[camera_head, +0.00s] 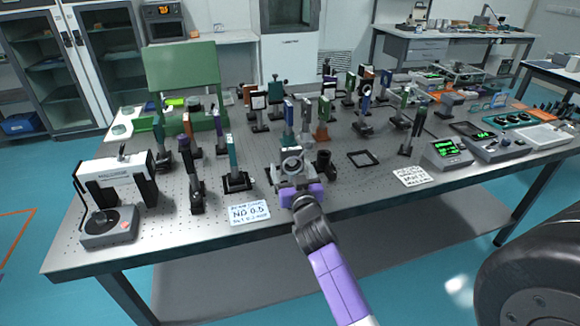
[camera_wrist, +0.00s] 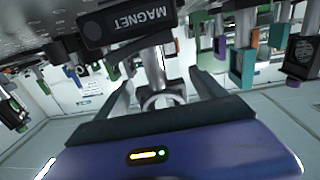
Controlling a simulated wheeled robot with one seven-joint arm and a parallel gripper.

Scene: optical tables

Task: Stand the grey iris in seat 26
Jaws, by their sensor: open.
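A grey ring-shaped mount, which looks like the iris (camera_head: 292,162), stands upright on a post near the front middle of the table. My gripper (camera_head: 293,182) is at it, on the near side. In the wrist view, which is upside down, a grey ring on a post (camera_wrist: 158,98) shows between my two open fingers (camera_wrist: 163,90). I cannot tell whether either finger touches it. No number 26 is readable, so I cannot tell which place is seat 26. An empty black square frame (camera_head: 365,160) lies flat to the right of my gripper.
Several post-mounted optics crowd the optical table (camera_head: 150,230), including a teal one on a black base (camera_head: 237,180) left of my gripper. A short black cylinder (camera_head: 324,163) stands close on the right. A card reading ND 0.5 (camera_head: 249,214) lies at the front. A block marked MAGNET (camera_wrist: 125,20) shows near my fingers.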

